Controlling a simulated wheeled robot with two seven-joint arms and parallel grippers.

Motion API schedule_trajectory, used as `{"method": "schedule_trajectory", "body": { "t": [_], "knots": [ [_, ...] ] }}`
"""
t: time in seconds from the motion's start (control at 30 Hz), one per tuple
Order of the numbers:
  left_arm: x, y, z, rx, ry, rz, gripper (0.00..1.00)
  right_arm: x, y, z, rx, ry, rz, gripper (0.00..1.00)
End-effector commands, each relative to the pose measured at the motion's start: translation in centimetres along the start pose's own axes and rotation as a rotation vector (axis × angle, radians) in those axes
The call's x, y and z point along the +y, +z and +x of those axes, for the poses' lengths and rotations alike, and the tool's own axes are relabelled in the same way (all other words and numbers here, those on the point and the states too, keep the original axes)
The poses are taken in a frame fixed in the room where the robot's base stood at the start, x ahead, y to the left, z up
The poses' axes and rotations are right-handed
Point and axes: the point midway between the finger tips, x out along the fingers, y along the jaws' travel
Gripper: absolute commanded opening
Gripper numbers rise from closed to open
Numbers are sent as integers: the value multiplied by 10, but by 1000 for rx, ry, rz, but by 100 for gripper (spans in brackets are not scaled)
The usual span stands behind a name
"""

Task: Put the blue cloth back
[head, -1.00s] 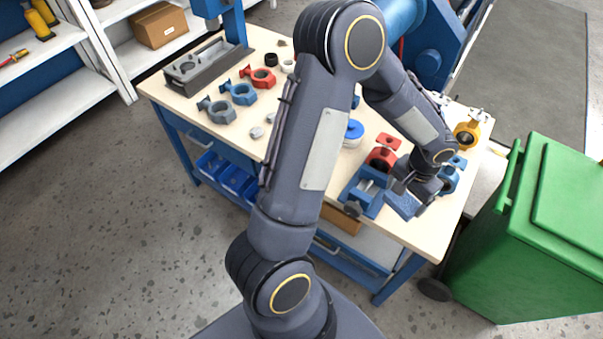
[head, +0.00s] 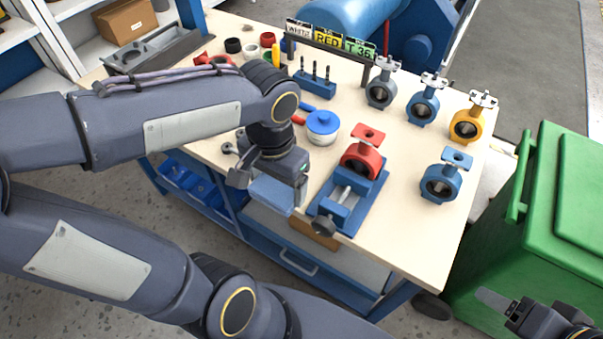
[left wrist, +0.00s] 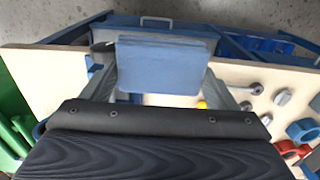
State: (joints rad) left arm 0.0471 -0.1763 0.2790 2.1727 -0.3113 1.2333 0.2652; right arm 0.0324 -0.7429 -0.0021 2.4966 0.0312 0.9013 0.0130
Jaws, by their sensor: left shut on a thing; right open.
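The blue cloth (head: 271,193) is a flat, folded-looking pad. My left gripper (head: 268,178) is shut on it and holds it near the front edge of the workbench, left of the blue vise. In the left wrist view the cloth (left wrist: 165,64) spans the space between the two fingers, with the bench behind it. My right gripper (head: 520,310) is partly in view at the bottom right corner, beside the green bin. It is open and holds nothing that I can see.
A blue vise (head: 348,203) with a red valve (head: 361,160) stands right of the cloth. A blue-lidded jar (head: 322,126) is behind it. Several valves, including a blue one (head: 440,184), stand at the right. The green bin (head: 560,240) is beyond the bench's right end.

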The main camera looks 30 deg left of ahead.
Motion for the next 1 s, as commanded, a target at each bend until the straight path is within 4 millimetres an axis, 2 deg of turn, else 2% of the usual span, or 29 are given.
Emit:
{"method": "schedule_trajectory", "body": {
  "t": [0.07, 0.37, 0.5, 0.7, 0.87, 1.0],
  "knots": [
    [-3, -9, 6, -5, 2, 0, 56, 0, 0, 1, 0, 0, 0, 68],
    [-26, -78, 38, -6, 2, -1, 56, -1, -1, -1, 0, 0, 0, 68],
    [-34, -101, 66, -7, 2, -1, 56, 0, 0, 1, 0, 0, 0, 68],
    [-41, -120, 88, -2, 1, -1, 56, 1, 1, 1, 0, 0, 0, 68],
    [-43, -126, 96, -1, 1, -1, 56, 1, 1, 2, 0, 0, 0, 68],
    [-43, -128, 115, -4, 1, 0, 56, 2, 2, 4, 0, 0, 0, 68]
  ]
}}
